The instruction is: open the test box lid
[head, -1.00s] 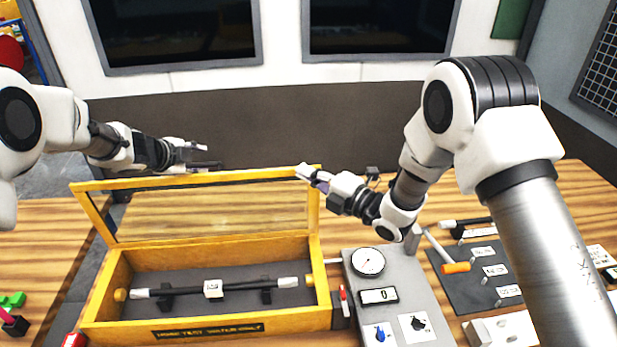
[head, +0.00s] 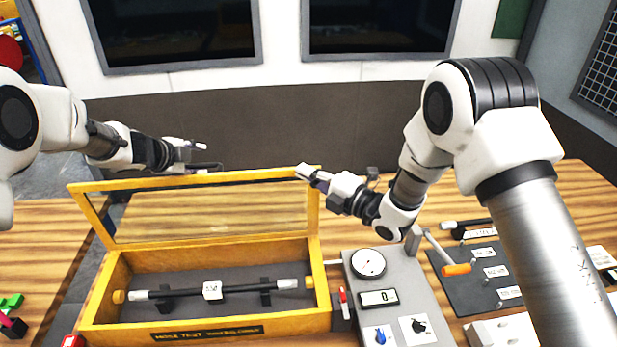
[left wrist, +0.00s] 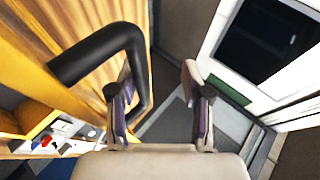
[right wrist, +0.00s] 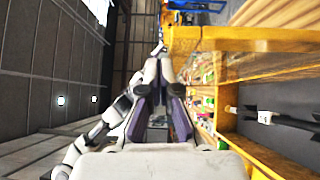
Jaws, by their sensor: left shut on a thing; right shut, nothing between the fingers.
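The test box (head: 215,328) is a yellow wooden case with a dark lining. Its yellow-framed, glazed lid (head: 290,176) stands raised at the back edge. A black bent handle (head: 207,165) is on the lid's top edge; it shows large in the left wrist view (left wrist: 95,55). My right gripper (head: 306,172) is shut and empty at the lid's upper right corner; contact cannot be told.
A dark rod with white ends (head: 240,288) lies on supports inside the box. Right of it stand a grey gauge panel (head: 415,315) and a dark tool mat (head: 450,290). Small green blocks (head: 12,300) are at the far left. Dark screens (head: 180,35) hang behind.

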